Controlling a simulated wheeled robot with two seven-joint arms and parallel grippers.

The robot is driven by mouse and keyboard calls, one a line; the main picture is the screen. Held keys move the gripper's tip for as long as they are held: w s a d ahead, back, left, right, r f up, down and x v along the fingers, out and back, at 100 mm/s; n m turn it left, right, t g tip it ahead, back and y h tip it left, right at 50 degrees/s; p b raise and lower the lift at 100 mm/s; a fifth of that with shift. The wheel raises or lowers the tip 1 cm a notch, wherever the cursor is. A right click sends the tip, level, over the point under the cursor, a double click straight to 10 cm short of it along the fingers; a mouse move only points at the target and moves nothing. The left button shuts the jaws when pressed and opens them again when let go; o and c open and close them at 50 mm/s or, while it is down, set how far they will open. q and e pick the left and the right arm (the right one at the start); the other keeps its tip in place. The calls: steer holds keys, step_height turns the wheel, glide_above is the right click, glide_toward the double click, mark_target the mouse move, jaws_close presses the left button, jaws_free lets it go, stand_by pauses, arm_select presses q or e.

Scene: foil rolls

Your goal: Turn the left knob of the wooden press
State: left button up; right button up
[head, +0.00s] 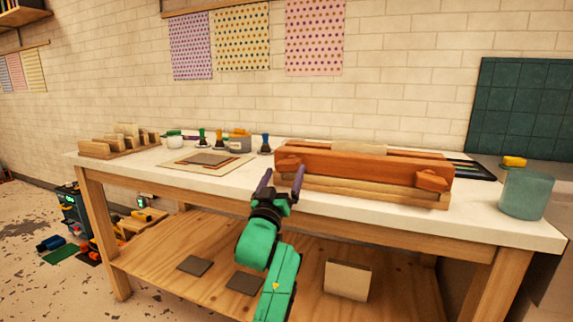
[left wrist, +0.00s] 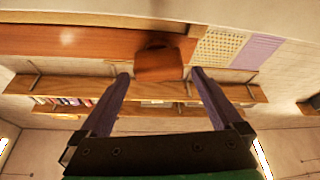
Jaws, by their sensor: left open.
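The wooden press (head: 370,165) lies on the white worktop, with a reddish-brown upper beam over paler wood. Its left knob (head: 288,163) is a reddish-brown block on the beam's front, near the left end. My left gripper (head: 282,175) is open in front of this knob, with its purple fingers pointing at the press. In the left wrist view, the left knob (left wrist: 158,63) shows between the two fingertips (left wrist: 160,76), with a gap on each side. How deep it sits between them is unclear. My right gripper is not in view.
The press's right knob (head: 433,181) is clear. A teal cup (head: 526,194) stands at the right. Left of the press are a wooden rack (head: 118,143), flat sheets (head: 207,161) and several small stamps. A lower shelf (head: 190,240) runs beneath the worktop.

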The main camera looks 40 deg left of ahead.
mark_target(286, 170)
arm_select(q)
steer(key=x, duration=0.4)
steer(key=shift+w, duration=0.15)
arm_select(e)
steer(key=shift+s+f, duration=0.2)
arm_select(q)
steer(key=c, duration=1.2)
steer(key=shift+o, duration=0.2)
steer(key=shift+r, duration=0.1)
steer(key=m+h+p, duration=0.1)
steer(key=m, duration=0.1)
steer(key=m+t+h+p, duration=0.1)
steer(key=m+p, duration=0.1)
steer(key=m, duration=0.1)
steer(key=shift+h, duration=0.3)
steer(key=shift+m, duration=0.5)
steer(key=shift+d, duration=0.1)
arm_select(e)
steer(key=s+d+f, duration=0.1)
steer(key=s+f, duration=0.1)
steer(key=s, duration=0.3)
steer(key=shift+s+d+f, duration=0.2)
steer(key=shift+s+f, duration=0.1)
